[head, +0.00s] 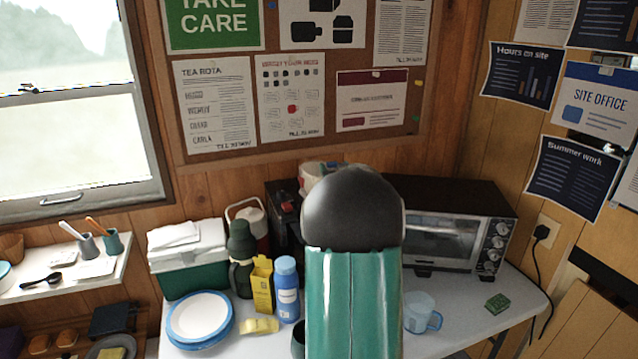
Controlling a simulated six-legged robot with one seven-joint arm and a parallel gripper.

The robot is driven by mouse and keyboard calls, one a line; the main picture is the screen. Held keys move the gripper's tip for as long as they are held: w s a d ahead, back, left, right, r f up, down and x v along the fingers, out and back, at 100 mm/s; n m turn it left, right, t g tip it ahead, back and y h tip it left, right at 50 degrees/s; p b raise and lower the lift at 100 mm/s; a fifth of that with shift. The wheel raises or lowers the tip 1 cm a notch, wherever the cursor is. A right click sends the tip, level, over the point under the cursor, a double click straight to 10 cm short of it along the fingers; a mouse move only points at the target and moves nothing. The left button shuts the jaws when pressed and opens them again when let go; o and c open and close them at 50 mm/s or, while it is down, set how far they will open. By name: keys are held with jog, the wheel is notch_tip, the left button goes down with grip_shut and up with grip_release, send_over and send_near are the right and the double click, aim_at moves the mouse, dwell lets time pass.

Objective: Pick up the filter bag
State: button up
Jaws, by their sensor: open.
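A small pale yellow packet (260,326) lies on the white table, in front of an upright yellow box (262,285) and just right of a stack of blue-rimmed plates. It may be the filter bag, but it is too small to tell. My own arm, dark grey and teal, rises through the middle of the head view and hides part of the table behind it. My gripper is not seen in this view.
Left of the packet are blue-rimmed plates (200,317); a blue bottle (287,290) stands to its right. A dark green flask (242,258) and a cool box (188,262) stand behind. A toaster oven (450,235), clear mug (421,313) and green sponge (497,302) are at right.

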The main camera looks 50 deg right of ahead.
aim_at(333, 164)
jog(key=x, duration=0.4)
jog(key=shift+d, duration=0.1)
grip_shut()
